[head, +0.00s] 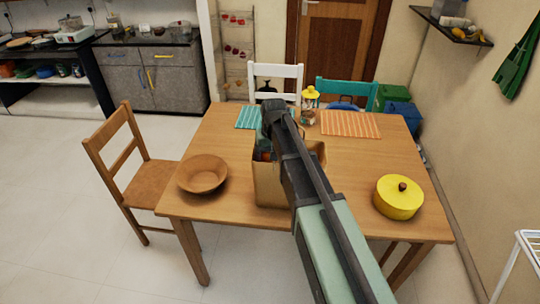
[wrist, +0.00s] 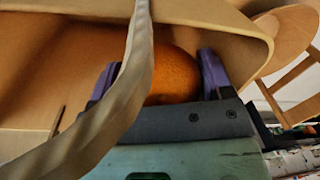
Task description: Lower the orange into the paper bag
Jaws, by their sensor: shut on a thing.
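The paper bag (head: 268,188) stands open on the wooden table, near its front middle. My gripper reaches down into the bag's mouth in the head view, and the arm covers much of the opening. In the wrist view my gripper (wrist: 160,74) has its purple fingers on either side of the orange (wrist: 176,72) and is shut on it. The bag's tan wall (wrist: 50,60) lies behind and around the orange. A pale bag handle (wrist: 138,60) crosses in front of the orange and hides its left part. The underside of the orange and the bag's floor are hidden.
A wooden bowl (head: 203,174) sits left of the bag, and a yellow lidded pot (head: 398,198) sits to the right. A teal placemat (head: 248,118), an orange striped placemat (head: 350,124) and a yellow-topped jar (head: 310,100) are toward the back. Chairs stand around the table.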

